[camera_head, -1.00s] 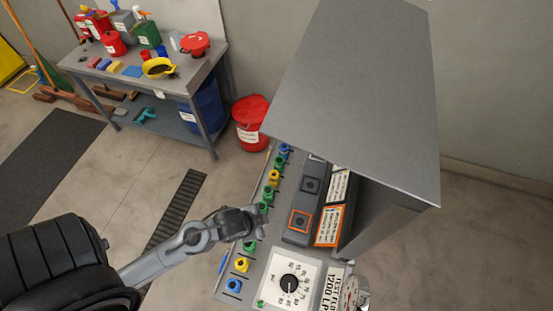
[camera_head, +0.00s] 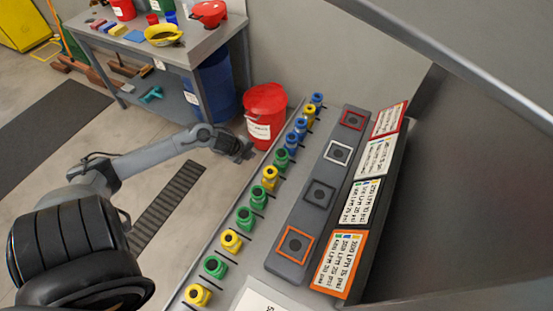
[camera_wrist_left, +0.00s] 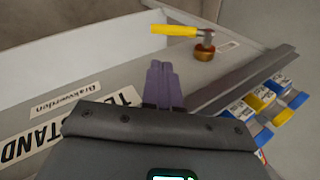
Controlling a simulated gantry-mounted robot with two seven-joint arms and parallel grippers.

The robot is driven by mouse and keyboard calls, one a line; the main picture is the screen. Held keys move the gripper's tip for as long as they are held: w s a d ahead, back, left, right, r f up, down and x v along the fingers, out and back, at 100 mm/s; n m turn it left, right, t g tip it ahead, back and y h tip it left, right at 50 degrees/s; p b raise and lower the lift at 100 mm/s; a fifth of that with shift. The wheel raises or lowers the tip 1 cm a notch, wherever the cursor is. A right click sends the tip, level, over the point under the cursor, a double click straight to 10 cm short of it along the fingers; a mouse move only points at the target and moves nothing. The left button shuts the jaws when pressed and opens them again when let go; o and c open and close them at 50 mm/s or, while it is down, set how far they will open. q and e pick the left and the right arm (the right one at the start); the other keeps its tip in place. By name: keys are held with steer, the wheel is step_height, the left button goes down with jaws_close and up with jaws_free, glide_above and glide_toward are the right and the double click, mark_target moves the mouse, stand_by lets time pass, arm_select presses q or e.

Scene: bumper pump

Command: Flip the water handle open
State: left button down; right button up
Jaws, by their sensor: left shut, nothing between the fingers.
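The water handle is a yellow lever (camera_wrist_left: 174,29) on a brass valve (camera_wrist_left: 205,50), near the top of the left wrist view. The lever points left from the valve, roughly level in that picture. My left gripper (camera_wrist_left: 160,68) is shut and empty, its fingers pointing toward the lever but apart from it, with a gap in the picture. In the head view my left gripper (camera_head: 243,151) is beyond the left side of the test panel, in front of the red bucket. I cannot make out the lever in the head view. My right gripper is not in view.
A row of coloured knobs (camera_head: 269,178) runs along the panel beside a grey strip (camera_head: 319,194) with framed squares. A red bucket (camera_head: 265,103) stands on the floor beyond. In the wrist view, a raised grey rail (camera_wrist_left: 245,78) and blue and yellow parts (camera_wrist_left: 271,92) lie right of the fingers.

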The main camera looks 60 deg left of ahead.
arm_select(q)
steer(key=shift+w+r+b+x, duration=0.15)
steer(key=shift+b+x, duration=1)
steer(key=shift+x, duration=1.4)
steer(key=shift+w+b+x, duration=0.1)
steer(key=shift+b+x, duration=1.05)
steer(key=shift+x, duration=1.45)
steer(key=shift+w+r+b+x, duration=0.15)
steer(key=shift+b+x, duration=1)
steer(key=shift+x, duration=1.4)
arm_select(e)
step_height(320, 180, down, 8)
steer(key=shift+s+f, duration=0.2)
arm_select(q)
steer(key=shift+a, duration=0.25)
